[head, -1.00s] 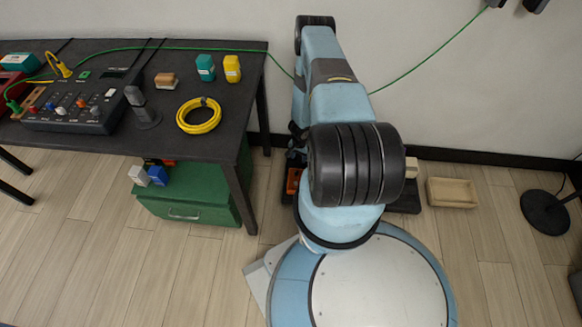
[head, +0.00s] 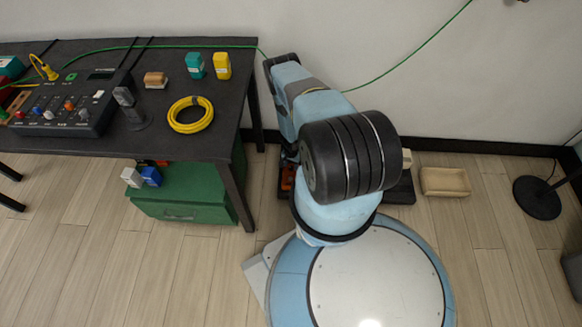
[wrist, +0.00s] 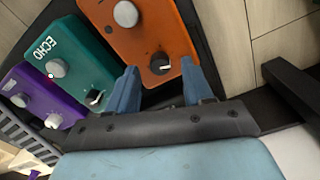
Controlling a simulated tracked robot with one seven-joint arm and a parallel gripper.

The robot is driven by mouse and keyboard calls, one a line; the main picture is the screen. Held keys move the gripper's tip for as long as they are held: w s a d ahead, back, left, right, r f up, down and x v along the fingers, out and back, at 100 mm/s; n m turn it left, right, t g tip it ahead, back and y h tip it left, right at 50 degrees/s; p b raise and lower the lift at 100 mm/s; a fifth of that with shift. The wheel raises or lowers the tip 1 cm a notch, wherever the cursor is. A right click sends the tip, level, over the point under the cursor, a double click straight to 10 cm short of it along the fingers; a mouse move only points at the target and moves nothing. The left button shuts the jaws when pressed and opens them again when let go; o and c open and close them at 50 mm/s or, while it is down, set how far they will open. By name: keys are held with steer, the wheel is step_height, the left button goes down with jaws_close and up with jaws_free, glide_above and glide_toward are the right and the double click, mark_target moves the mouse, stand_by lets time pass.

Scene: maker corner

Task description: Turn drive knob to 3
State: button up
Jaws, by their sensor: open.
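In the wrist view an orange pedal (wrist: 143,32) lies below my gripper, with a black knob (wrist: 160,63) bearing a white pointer mark and a larger grey knob (wrist: 125,14). My gripper (wrist: 159,64) is open, with its two blue fingertips on either side of the black knob. Whether they touch it I cannot tell. No drive label or scale numbers are legible. In the head view my arm hides my gripper and most of the pedals; a bit of orange (head: 288,176) shows beside it.
A teal pedal marked ECHO (wrist: 72,57) and a purple pedal (wrist: 38,98) sit left of the orange one. A dark table (head: 215,118) with a mixer (head: 65,113) stands at left over a green drawer box (head: 185,200). A wooden tray (head: 445,182) lies on the floor at right.

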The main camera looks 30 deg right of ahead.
steer(key=shift+f, duration=0.85)
jaws_close()
